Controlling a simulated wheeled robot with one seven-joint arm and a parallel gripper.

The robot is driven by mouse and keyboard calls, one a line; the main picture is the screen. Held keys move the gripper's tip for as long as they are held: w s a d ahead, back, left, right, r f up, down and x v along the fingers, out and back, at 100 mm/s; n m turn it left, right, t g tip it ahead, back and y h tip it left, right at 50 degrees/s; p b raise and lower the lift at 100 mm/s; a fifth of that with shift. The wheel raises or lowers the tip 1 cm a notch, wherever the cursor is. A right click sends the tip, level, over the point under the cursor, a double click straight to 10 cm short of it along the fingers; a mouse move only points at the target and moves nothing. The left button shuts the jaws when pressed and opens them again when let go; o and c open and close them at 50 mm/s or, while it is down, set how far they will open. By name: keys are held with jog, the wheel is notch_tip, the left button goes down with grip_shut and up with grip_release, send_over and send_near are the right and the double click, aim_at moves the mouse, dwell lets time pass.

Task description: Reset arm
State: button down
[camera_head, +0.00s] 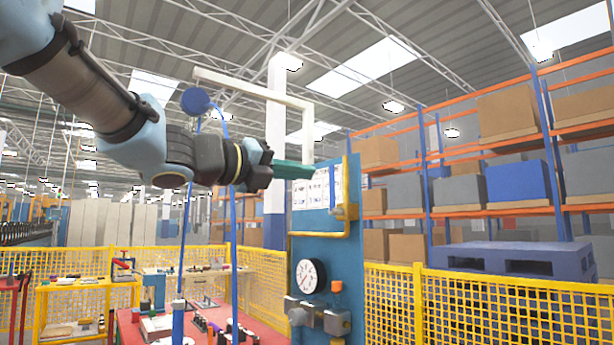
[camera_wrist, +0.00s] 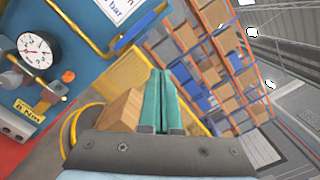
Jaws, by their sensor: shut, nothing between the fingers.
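My gripper (camera_head: 296,170) is stretched out in front of the upper part of a blue panel (camera_head: 354,238) in the head view. Its teal fingers are together and hold nothing, as the wrist view (camera_wrist: 163,100) also shows. My arm reaches in from the upper left, raised above the tables. The panel carries a round white gauge (camera_head: 308,276), a yellow pipe (camera_head: 322,234) and grey fittings below. The gauge shows at the upper left of the wrist view (camera_wrist: 38,50).
A red table (camera_head: 130,330) with small parts stands left of the panel. A yellow mesh fence (camera_head: 470,305) runs on the right, with a dark blue pallet (camera_head: 515,262) behind it. Orange and blue racks (camera_head: 428,180) hold boxes farther back. The air around my forearm looks clear.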

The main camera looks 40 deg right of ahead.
dwell(0.4)
jog(key=w+a+f+m+t+y, duration=0.1)
jog(key=w+a+f+m+y, duration=0.3)
jog(key=f, duration=0.6)
jog(key=w+a+f+m+t+y, duration=0.1)
jog(key=w+a+f+m+y, duration=0.25)
jog(key=a+f, duration=0.45)
jog(key=w+a+f+m+t+y, duration=0.15)
jog(key=w+a+f+m, duration=0.3)
jog(key=f, duration=0.65)
jog(key=s+a+f+m+y, duration=0.1)
jog(key=a+f+m+y, duration=0.2)
jog(key=a, duration=0.6)
jog(key=s+a+f+m+g+y, duration=0.1)
jog(key=a+f+m+y, duration=0.2)
jog(key=a+f+m, duration=0.4)
jog(key=s+a+f+m+y, duration=0.1)
jog(key=a+f+m+y, duration=0.2)
jog(key=a+f+m, duration=0.3)
jog(key=a+f, duration=0.2)
jog(key=a, duration=0.3)
jog(key=shift+a, duration=0.2)
